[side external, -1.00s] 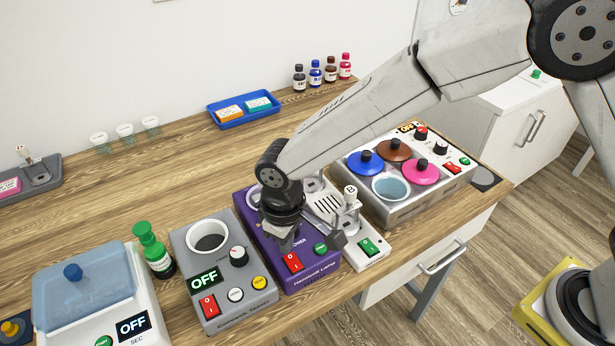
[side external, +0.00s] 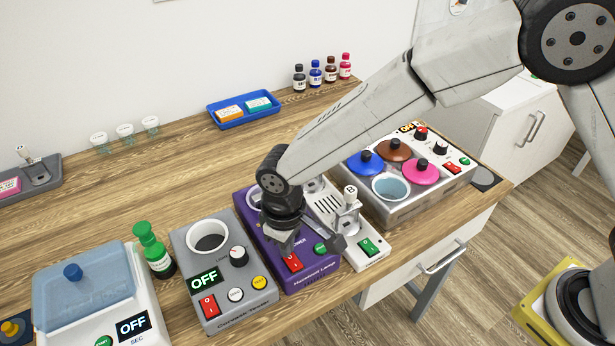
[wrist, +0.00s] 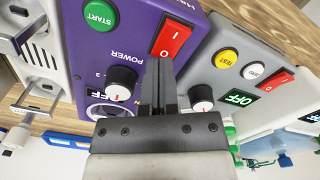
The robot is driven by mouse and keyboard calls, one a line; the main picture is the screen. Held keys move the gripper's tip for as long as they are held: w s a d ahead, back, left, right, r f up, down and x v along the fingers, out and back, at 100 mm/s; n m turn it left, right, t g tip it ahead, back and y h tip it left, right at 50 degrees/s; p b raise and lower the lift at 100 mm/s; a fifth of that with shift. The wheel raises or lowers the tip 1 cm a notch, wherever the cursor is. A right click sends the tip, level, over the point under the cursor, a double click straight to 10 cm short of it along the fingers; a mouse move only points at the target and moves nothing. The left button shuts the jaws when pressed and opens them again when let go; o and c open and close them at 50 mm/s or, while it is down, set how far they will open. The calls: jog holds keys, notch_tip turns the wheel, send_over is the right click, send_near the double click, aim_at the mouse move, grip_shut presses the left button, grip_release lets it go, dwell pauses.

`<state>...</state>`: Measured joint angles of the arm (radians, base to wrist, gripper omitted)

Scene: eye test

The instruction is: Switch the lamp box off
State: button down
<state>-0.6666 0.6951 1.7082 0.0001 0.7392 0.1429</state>
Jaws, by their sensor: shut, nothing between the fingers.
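The lamp box is the purple box (side external: 318,281) in the middle of the bench, with a red rocker switch (side external: 293,262) and a green button (side external: 320,249) on its top. In the wrist view the purple lamp box (wrist: 132,28) fills the upper middle, with the red switch (wrist: 173,36), the green START button (wrist: 100,15) and a black-and-white knob (wrist: 122,78). My gripper (side external: 285,250) is shut and empty, over the lamp box just behind the red switch. In the wrist view its fingertips (wrist: 158,62) reach the switch's near edge; I cannot tell whether they touch.
A grey tester (side external: 222,270) with an OFF display stands close on the left. A white device (side external: 366,252) with a green switch stands close on the right, with a multi-lid bath (side external: 400,205) beyond. A green-capped bottle (side external: 152,250) stands further left. The bench behind is mostly clear.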

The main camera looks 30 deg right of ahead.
jog(key=shift+r, duration=0.1)
notch_tip(320, 180, up, 7)
dwell(1.1)
jog(key=s+d+m+t, duration=0.1)
jog(key=s+d+m, duration=0.2)
jog(key=d, duration=1.1)
jog(key=s+d+f+m+t, duration=0.1)
jog(key=s+d+m, duration=0.2)
jog(key=d, duration=1.2)
jog(key=s, duration=0.3)
jog(key=shift+s+d+t, duration=0.2)
jog(key=shift+d+t, duration=0.05)
jog(key=shift+t, duration=0.05)
jog(key=shift+f, duration=0.1)
